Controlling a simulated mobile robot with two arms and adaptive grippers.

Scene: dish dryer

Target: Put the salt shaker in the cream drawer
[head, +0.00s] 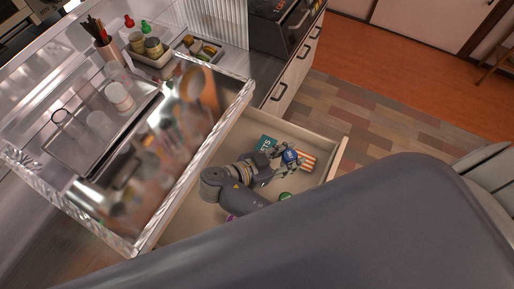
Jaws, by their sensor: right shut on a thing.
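The cream drawer (341,153) stands open in the middle of the head view, with several small things in it. My right gripper (288,161) is over the drawer, low down by its contents. It is shut on a small blue and white thing (290,155), apparently the salt shaker; the fingers partly cover it. I cannot tell whether it touches the drawer floor. My left gripper is not in view.
An orange-striped box (307,162), a green packet (266,143) and a green round thing (285,196) lie in the drawer. A clear-rimmed dish dryer (215,125) stands left of it. Bottles and jars stand behind.

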